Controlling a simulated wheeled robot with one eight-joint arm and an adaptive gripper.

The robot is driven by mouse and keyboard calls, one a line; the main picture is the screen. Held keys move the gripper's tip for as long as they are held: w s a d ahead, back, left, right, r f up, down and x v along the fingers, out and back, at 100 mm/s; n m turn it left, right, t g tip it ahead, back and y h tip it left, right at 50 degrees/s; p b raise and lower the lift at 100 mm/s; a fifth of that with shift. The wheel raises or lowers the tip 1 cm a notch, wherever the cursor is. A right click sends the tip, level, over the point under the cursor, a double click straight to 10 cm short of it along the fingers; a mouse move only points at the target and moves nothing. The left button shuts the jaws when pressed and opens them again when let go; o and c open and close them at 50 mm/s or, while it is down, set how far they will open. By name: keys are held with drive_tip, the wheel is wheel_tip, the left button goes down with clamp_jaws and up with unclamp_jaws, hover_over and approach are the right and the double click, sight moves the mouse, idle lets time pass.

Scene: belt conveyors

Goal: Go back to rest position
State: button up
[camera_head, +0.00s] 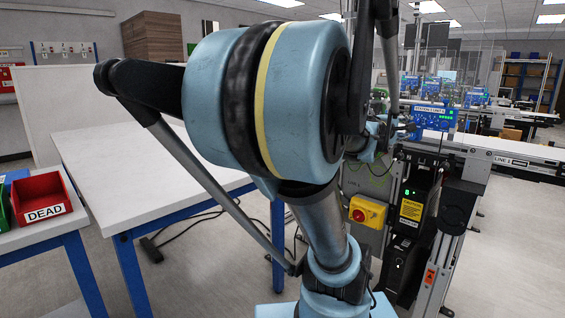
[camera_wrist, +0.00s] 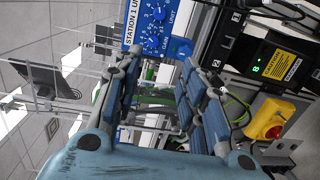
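My gripper (camera_wrist: 160,66) shows in the wrist view with its two segmented fingers spread apart and nothing between them. In the head view my gripper (camera_head: 396,129) is small and partly hidden behind my large blue arm joint. It is near the blue station control unit (camera_head: 434,118) at the conveyor's end. In the wrist view the control unit (camera_wrist: 152,26), with its dials, lies beyond the fingertips. I cannot tell the exact gap between them.
The conveyor (camera_head: 505,153) runs off to the right. Below its end are a yellow box with a red button (camera_head: 367,212) and a black box with a caution label (camera_head: 412,208). A bare white table (camera_head: 105,170) and a red "DEAD" bin (camera_head: 42,190) are at left.

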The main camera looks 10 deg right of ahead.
drive_tip(key=s+a+f+m+g+y, duration=0.2)
drive_tip(key=s+a+f+y, duration=0.2)
drive_tip(key=a+f, duration=0.6)
drive_tip(key=s+a+f+m+g+y, duration=0.3)
drive_tip(key=s+a+f+y, duration=0.2)
drive_tip(key=a+f, duration=0.5)
drive_tip(key=s+a+f+m+g+y, duration=0.2)
drive_tip(key=s+a+f+g+y, duration=0.1)
drive_tip(key=s+a+f, duration=0.4)
drive_tip(key=a+f+y, duration=0.1)
drive_tip(key=a+f, duration=0.2)
drive_tip(key=a, duration=0.1)
drive_tip(key=shift+f+y, duration=0.35)
drive_tip(key=shift+y, duration=0.05)
drive_tip(key=shift+a, duration=0.1)
